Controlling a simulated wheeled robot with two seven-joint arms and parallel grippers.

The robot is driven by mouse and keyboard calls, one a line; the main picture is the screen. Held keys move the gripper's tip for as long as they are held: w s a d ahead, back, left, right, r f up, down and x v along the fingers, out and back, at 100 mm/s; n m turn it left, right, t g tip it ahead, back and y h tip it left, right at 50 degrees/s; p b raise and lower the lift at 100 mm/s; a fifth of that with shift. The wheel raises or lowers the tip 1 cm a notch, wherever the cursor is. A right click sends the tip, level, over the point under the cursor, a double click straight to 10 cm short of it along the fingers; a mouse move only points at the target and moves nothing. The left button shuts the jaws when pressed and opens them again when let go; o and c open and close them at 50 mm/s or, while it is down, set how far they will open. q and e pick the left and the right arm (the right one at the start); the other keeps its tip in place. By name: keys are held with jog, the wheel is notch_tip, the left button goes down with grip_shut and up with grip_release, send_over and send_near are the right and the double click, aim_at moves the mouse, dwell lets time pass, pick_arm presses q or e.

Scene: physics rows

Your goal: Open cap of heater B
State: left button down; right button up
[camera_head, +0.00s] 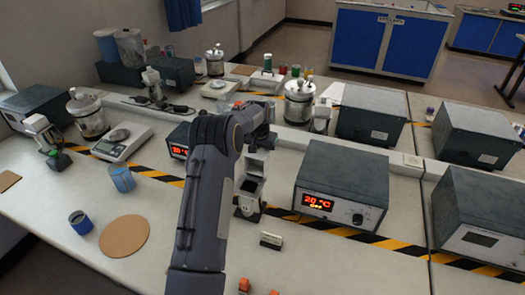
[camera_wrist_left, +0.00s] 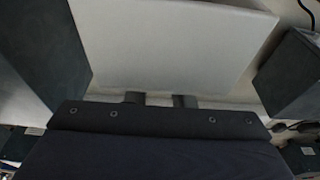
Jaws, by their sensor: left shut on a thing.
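My left arm comes up through the middle of the head view, and its gripper (camera_head: 254,150) is at its far end, largely hidden by the wrist. In the left wrist view the gripper's two short fingers (camera_wrist_left: 160,98) meet the lower edge of a broad light-grey part (camera_wrist_left: 170,45), and the gripper is shut on it. A small grey-and-white device (camera_head: 249,190) stands just below the gripper in the head view, partly covered by the arm. I cannot read a letter B, and cannot tell how far any cap is open. My right gripper is not in view.
A dark control box (camera_head: 341,186) showing 20 °C stands right of the arm. A small stand-up label (camera_head: 271,240) is in front. A balance (camera_head: 121,142), blue beakers (camera_head: 121,178) and a cork mat (camera_head: 124,236) are at left. The front left bench is mostly clear.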

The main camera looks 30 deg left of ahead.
pick_arm(q)
jog(key=shift+f, duration=0.1)
jog(key=c, duration=1.2)
grip_release()
jog(key=shift+c, duration=0.2)
jog(key=b+v, duration=0.2)
jog(key=v, duration=0.4)
jog(key=shift+s+r, duration=0.1)
jog(key=shift+r, duration=0.25)
jog(key=shift+s+d+r, duration=0.1)
jog(key=shift+s+r, duration=0.05)
jog(key=shift+r, duration=0.4)
jog(key=shift+c, duration=0.4)
